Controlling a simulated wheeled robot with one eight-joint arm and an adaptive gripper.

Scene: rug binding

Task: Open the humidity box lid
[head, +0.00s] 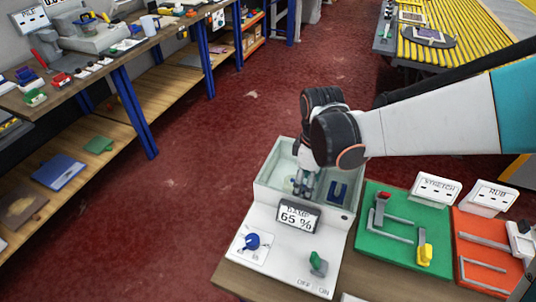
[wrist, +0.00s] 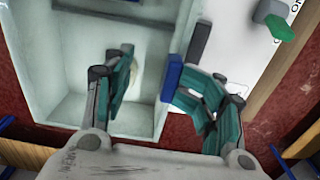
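The humidity box (head: 268,222) is a white cabinet with a pale greenish chamber at its back and a display reading DAMP 65 %. I cannot make out a separate lid edge or tell whether a clear lid covers the chamber. A dark blue U-shaped piece (head: 338,192) shows at the chamber's right. My gripper (head: 303,184) points down at the chamber, behind the display. In the wrist view my gripper (wrist: 165,90) has its fingers apart. A blue block (wrist: 172,78) lies between them at the chamber wall, nearer the right finger; contact is unclear.
A blue knob (head: 252,241) and a green switch (head: 318,264) are on the box's front. Right of it are a green panel (head: 383,246) and an orange panel (head: 480,275) with handles. A cluttered workbench (head: 110,60) stands left; red floor (head: 190,190) lies clear between.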

